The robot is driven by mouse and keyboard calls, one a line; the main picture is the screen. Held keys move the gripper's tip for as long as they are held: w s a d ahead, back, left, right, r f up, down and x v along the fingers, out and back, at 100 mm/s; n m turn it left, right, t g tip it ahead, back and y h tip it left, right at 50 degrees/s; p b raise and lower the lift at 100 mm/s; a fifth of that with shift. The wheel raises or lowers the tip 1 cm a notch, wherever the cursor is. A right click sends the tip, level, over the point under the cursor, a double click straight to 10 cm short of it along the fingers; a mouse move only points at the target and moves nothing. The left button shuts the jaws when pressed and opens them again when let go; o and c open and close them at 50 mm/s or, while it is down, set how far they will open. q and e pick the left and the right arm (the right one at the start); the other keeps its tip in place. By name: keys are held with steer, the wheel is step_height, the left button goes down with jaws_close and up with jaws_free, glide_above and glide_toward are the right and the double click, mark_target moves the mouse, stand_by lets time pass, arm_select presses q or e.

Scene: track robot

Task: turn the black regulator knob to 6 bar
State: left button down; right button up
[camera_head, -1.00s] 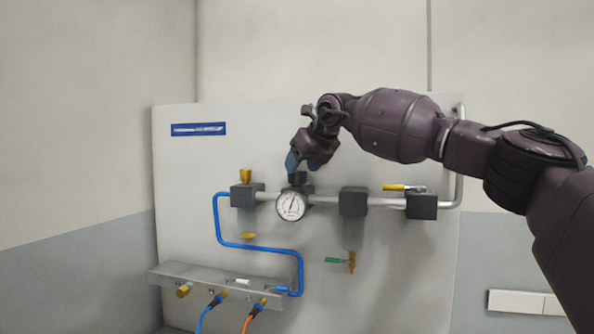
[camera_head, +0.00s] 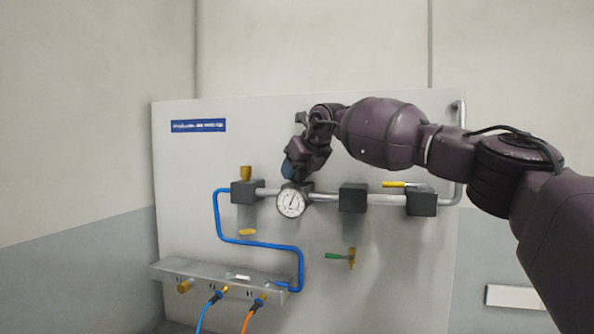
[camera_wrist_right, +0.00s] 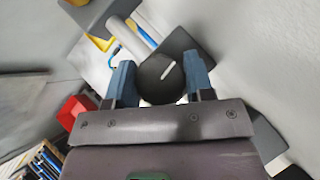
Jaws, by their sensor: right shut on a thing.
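The black regulator knob (camera_wrist_right: 158,82) shows in the right wrist view as a round cap with a white pointer line. The blue fingers of my right gripper (camera_wrist_right: 160,84) stand on both sides of it and are shut on it. In the head view my right gripper (camera_head: 291,169) reaches down over the regulator from above and largely hides the knob. The white round gauge (camera_head: 291,202) sits just below; its needle points up, slightly right, and its figures are too small to read. My left gripper is not in view.
A grey pipe with dark blocks (camera_head: 353,198) runs right of the regulator. A yellow lever (camera_head: 395,184) and a green-handled valve (camera_head: 337,256) are on the panel (camera_head: 400,290). A blue pipe (camera_head: 240,240) bends down to a ledge (camera_head: 215,277) with blue and orange hoses.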

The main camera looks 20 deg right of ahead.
steer(key=shift+f+m+h+b, duration=0.15)
steer(key=shift+m+h+b, duration=0.2)
steer(key=shift+b, duration=0.3)
steer(key=shift+m+h+b, duration=0.25)
steer(key=shift+m+b, duration=0.05)
steer(key=shift+m, duration=0.05)
steer(key=o, duration=0.6)
steer(key=shift+r, duration=0.2)
